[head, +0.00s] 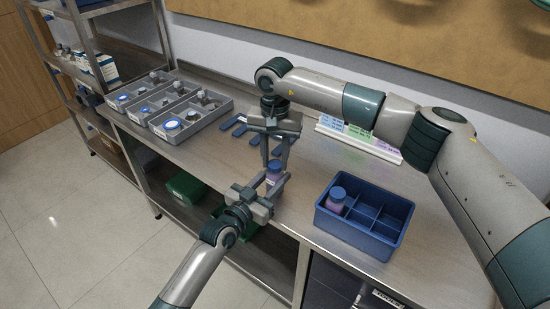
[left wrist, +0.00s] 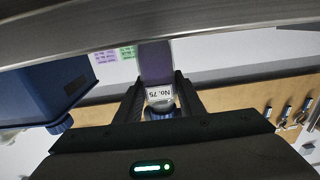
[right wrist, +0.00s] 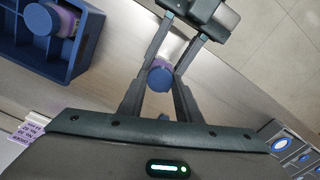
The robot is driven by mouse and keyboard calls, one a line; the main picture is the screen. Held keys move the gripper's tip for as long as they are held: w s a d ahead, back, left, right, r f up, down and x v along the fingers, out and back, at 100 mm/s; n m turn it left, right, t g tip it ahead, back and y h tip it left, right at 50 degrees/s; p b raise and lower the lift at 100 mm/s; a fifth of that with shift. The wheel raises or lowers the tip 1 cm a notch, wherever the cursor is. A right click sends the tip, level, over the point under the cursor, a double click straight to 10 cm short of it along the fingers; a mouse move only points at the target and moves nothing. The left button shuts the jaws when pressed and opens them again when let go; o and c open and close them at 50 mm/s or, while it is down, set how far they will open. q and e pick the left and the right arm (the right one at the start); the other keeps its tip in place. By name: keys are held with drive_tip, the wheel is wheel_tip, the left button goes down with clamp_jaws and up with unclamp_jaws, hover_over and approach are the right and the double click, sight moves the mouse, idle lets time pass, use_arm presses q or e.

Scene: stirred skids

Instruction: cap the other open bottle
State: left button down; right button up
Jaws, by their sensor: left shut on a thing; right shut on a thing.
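A purple bottle (head: 273,179) stands upright above the table's front edge, its label reading No. 75 in the left wrist view (left wrist: 159,93). My left gripper (head: 270,190) is shut on the bottle's body from the front. A blue cap (head: 275,164) is at the bottle's mouth; it also shows in the right wrist view (right wrist: 160,78). My right gripper (head: 275,160) points down from above and is shut on this cap. Cap and bottle appear in line and touching; how tightly they fit I cannot tell. Another purple bottle with a blue cap (head: 337,194) stands in the blue crate (head: 360,237).
The crate's other compartments look empty. Grey divided trays (head: 190,128) with lids and small parts stand at the back left. Flat blue pieces (head: 233,124) lie behind my grippers. A white rack with coloured labels (head: 358,140) stands near the wall. Table around the crate is clear.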

drive_tip(key=m, duration=0.4)
drive_tip(key=shift+m, duration=0.3)
drive_tip(key=m, duration=1.1)
drive_tip(key=shift+m, duration=0.3)
drive_tip(key=m, duration=1.1)
drive_tip(key=shift+m, duration=0.3)
drive_tip(key=m, duration=0.3)
drive_tip(key=o, duration=1)
